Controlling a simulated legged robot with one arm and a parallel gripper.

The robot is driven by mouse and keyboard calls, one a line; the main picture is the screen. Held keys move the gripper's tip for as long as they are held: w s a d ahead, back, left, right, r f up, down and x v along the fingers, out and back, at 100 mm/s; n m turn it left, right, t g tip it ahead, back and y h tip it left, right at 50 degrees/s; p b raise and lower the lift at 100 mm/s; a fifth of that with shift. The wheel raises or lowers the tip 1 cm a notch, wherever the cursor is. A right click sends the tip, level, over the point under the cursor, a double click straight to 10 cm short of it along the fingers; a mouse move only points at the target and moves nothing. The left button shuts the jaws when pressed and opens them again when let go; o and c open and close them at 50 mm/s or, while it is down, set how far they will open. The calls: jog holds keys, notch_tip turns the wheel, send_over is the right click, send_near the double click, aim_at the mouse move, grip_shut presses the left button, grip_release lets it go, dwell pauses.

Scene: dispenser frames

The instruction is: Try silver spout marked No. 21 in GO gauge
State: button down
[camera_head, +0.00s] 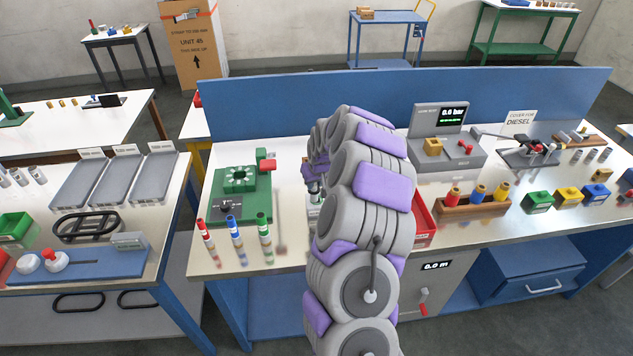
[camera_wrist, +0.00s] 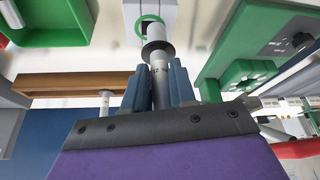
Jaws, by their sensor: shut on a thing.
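In the wrist view my gripper (camera_wrist: 159,84) is shut on a silver spout (camera_wrist: 156,46), a grey cylinder with a wider collar towards its far end. In the head view my arm hides most of my gripper and the spout; no label on the gauge is readable.
A green fixture (camera_head: 240,182) stands left of my arm, with several striped tubes (camera_head: 234,232) in front. A grey pressure unit (camera_head: 446,150) and a wooden rack of coloured bottles (camera_head: 480,207) stand to the right. A blue panel (camera_head: 270,105) backs the bench.

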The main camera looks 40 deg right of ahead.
jog(key=shift+a+r, duration=0.15)
jog(key=shift+a, duration=0.4)
jog(key=shift+d+f, duration=0.35)
jog(key=shift+d, duration=0.55)
jog(key=shift+a+f, duration=0.15)
jog(key=shift+a, duration=0.5)
jog(key=shift+d, duration=0.15)
jog(key=shift+d+f, duration=0.1)
jog(key=shift+d, duration=0.1)
jog(key=shift+a+f, duration=0.1)
jog(key=shift+a, duration=0.05)
jog(key=shift+r, duration=0.2)
